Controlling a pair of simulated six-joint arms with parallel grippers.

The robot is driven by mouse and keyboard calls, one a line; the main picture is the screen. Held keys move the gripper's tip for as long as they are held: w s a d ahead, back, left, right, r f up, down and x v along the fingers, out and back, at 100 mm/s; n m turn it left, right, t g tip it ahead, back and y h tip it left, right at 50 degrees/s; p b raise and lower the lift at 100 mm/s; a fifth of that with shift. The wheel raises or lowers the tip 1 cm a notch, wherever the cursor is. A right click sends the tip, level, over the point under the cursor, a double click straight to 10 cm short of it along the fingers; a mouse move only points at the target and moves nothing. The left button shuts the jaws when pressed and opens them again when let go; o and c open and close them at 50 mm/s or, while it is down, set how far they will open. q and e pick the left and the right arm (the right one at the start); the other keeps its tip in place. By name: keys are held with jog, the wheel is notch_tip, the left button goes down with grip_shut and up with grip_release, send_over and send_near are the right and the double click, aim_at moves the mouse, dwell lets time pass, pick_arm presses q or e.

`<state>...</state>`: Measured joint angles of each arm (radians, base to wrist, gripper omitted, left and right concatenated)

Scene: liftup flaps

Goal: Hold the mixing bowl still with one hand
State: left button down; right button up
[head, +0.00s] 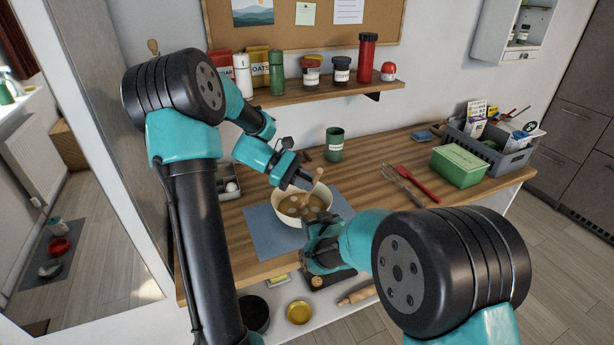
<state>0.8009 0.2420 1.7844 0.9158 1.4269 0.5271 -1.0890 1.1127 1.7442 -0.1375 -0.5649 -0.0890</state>
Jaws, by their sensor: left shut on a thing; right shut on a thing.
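The cream mixing bowl (281,214) stands on a blue-grey mat (262,240) on the wooden counter. It holds a brownish mixture. A wooden spoon (308,197) leans in the bowl with its lower end in the mixture. My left gripper (311,179) is above the bowl's far side, shut on the spoon's handle. My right gripper (313,227) is at the bowl's near right side, shut on the bowl's rim. My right wrist hides part of that rim and the exact contact.
A green cup (334,144) stands behind the bowl. A shelf (330,88) with jars hangs above. A lower shelf holds a yellow dish (299,312).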

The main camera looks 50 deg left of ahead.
pick_arm(q)
jog(key=shift+f, duration=0.9)
jog(key=shift+d, duration=0.2)
